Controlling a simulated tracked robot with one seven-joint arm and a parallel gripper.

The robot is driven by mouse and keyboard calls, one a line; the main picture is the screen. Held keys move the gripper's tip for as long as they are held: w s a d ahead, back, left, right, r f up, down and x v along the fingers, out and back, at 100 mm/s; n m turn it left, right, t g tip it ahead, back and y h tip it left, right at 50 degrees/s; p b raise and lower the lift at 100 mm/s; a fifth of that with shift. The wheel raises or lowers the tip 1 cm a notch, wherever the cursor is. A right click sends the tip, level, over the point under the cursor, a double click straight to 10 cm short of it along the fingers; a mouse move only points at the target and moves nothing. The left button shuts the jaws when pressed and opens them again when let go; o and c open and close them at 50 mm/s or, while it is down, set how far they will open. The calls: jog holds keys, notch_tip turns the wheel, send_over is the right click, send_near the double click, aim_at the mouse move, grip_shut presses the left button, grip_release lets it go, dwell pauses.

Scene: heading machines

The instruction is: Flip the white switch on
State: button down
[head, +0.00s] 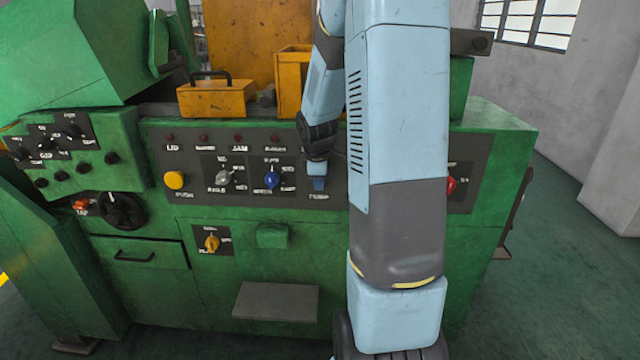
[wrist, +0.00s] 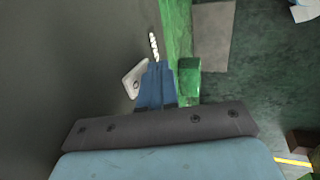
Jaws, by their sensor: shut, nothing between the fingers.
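A white switch-like part (wrist: 135,82) with a small round mark sits on the dark panel in the wrist view. It stands tilted just left of my gripper's blue fingers; I cannot tell whether they touch. My gripper (wrist: 157,84) is shut and empty, close to the panel. In the head view my gripper (head: 318,184) is at the control panel, right of the blue knob (head: 271,180). My arm hides the panel just right of it. A grey-white knob (head: 223,178) is farther left; I cannot tell whether it is the part in the wrist view.
A green box (head: 272,236) and grey plate (head: 276,301) stick out below the panel. Floor at right is clear.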

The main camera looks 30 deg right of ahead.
jog(key=shift+w+d+f, duration=0.15)
jog(key=shift+w, duration=0.1)
dwell(0.3)
jog(key=shift+r, duration=0.8)
